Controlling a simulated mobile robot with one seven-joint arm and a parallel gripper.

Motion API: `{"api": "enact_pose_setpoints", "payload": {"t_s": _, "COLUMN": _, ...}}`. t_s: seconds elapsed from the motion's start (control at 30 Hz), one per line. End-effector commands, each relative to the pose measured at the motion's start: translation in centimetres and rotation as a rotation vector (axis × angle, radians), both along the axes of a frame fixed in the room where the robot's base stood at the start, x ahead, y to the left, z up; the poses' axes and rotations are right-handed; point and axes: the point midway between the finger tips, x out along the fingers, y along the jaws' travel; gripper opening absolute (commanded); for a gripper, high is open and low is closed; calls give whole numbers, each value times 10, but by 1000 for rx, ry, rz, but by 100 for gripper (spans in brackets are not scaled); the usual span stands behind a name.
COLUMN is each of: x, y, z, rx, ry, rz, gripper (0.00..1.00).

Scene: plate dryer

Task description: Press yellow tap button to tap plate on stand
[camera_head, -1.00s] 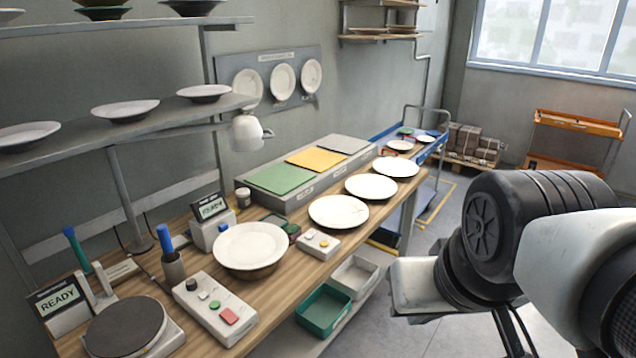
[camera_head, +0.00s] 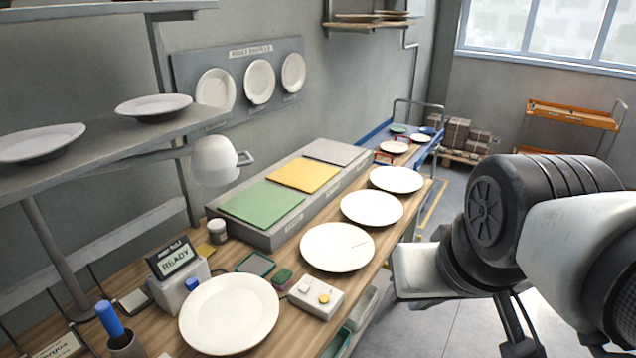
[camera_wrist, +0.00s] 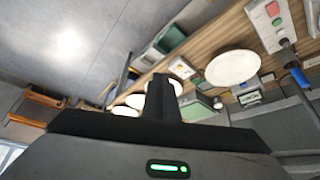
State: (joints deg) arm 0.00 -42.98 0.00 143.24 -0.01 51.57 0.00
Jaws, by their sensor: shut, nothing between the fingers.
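The yellow button (camera_head: 324,298) sits on a small pale control box (camera_head: 315,298) at the front edge of the wooden bench, with a white button beside it. A white plate (camera_head: 229,314) rests to the left of the box; its stand is hidden beneath it. My gripper (camera_wrist: 163,97) shows in the wrist view as dark fingers closed together, empty and apart from the bench. In the head view my arm is at the right, over the floor, clear of the box. The plate (camera_wrist: 232,68) also shows in the wrist view.
Several white plates (camera_head: 337,247) line the bench front. Green (camera_head: 262,204) and yellow (camera_head: 303,175) pads lie on a grey block behind. A READY display (camera_head: 178,261), a blue-handled tool (camera_head: 109,319) and a lamp (camera_head: 213,161) stand near the plate.

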Motion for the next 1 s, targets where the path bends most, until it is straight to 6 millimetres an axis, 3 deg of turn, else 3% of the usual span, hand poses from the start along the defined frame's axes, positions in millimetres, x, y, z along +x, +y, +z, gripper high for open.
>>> {"api": "enact_pose_setpoints", "payload": {"t_s": 0.23, "x": 3, "y": -1, "z": -1, "rx": -3, "ry": -1, "rz": -7, "gripper": 0}}
{"api": "enact_pose_setpoints", "payload": {"t_s": 0.37, "x": 30, "y": -13, "z": -6, "rx": -31, "ry": -22, "rz": -62, "gripper": 0}}
{"api": "enact_pose_setpoints", "payload": {"t_s": 0.47, "x": 75, "y": -26, "z": -16, "rx": -64, "ry": -69, "rz": -131, "gripper": 0}}
{"api": "enact_pose_setpoints", "payload": {"t_s": 0.53, "x": 117, "y": -32, "z": -27, "rx": -74, "ry": -119, "rz": -169, "gripper": 0}}
{"api": "enact_pose_setpoints", "payload": {"t_s": 0.67, "x": 195, "y": -23, "z": -61, "rx": -28, "ry": -212, "rz": -191, "gripper": 0}}
{"api": "enact_pose_setpoints", "payload": {"t_s": 0.8, "x": 260, "y": 13, "z": -118, "rx": 120, "ry": -256, "rz": -156, "gripper": 0}}
{"api": "enact_pose_setpoints", "payload": {"t_s": 0.9, "x": 285, "y": 46, "z": -160, "rx": 254, "ry": -244, "rz": -126, "gripper": 0}}
{"api": "enact_pose_setpoints", "payload": {"t_s": 1.0, "x": 295, "y": 75, "z": -194, "rx": 375, "ry": -210, "rz": -102, "gripper": 0}}
